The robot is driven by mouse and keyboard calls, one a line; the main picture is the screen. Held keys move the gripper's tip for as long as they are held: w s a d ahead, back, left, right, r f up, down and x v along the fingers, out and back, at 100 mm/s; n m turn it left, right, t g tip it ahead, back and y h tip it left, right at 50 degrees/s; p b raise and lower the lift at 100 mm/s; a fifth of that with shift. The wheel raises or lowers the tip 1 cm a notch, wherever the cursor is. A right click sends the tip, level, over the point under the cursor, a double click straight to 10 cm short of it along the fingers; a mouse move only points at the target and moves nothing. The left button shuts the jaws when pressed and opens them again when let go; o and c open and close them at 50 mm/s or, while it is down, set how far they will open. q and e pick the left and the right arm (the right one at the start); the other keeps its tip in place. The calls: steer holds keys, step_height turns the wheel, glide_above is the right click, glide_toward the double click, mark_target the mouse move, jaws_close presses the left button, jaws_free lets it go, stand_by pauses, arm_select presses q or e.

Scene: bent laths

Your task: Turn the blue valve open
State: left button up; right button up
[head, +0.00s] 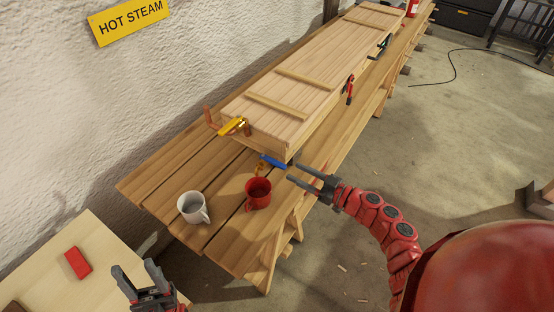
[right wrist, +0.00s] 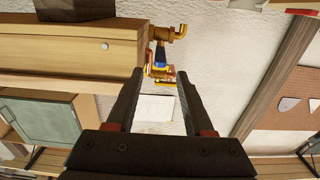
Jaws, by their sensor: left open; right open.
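The blue valve (head: 273,162) has a blue lever on a brass body at the near end of the long wooden box, low down. In the right wrist view the blue part (right wrist: 161,60) shows among brass fittings, beyond the gap between my fingers. My right gripper (head: 293,172) is open and empty, just right of the blue lever in the head view, with its fingers pointing toward it. I cannot tell whether they touch. My left gripper (head: 134,270) is open and empty at the bottom left, away from the valve.
A yellow-handled valve (head: 232,127) sits higher on the box (head: 300,80). A red mug (head: 258,194) and a white mug (head: 192,208) stand on the slatted bench (head: 150,183) close to the blue valve. A red block (head: 77,263) lies on the side table (head: 85,235).

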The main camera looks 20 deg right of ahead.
mark_target(278, 162)
steer(key=p+x, duration=0.1)
steer(key=x, duration=0.5)
steer(key=shift+w+a+r, duration=0.1)
steer(key=shift+w+r, duration=0.05)
steer(key=shift+w, duration=0.2)
steer(key=shift+w+a, duration=0.45)
steer(key=shift+a, duration=0.05)
jaws_close()
stand_by(0.6)
